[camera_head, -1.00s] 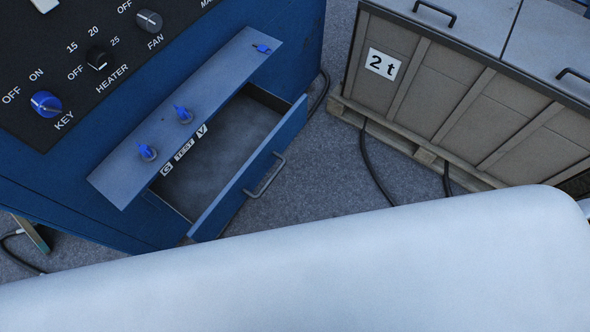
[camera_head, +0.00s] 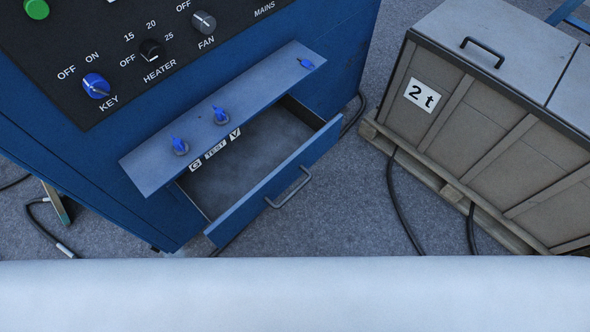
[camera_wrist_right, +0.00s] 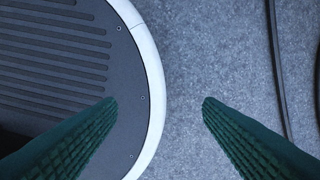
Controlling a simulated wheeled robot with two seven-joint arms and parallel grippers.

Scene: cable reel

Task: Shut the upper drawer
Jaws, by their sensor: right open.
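The drawer (camera_head: 275,188) in the blue cabinet (camera_head: 110,195) stands pulled out below a sloping ledge in the head view. Its inside shows as an empty grey tray, and a grey bar handle (camera_head: 289,189) is on its blue front. No other drawer is visible, so I cannot tell its place in a stack. My right gripper (camera_wrist_right: 158,104) shows in the right wrist view with its two green ribbed fingers wide apart and nothing between them. Below it are grey floor and a dark ribbed round-edged surface. Neither gripper shows in the head view.
The ledge (camera_head: 240,112) above the drawer carries blue fittings. A control panel (camera_head: 150,30) with knobs is above. A wooden crate (camera_head: 480,130) marked "2 t" stands on a pallet at the right, with cables on the floor. Carpeted floor (camera_head: 330,225) lies between cabinet and crate.

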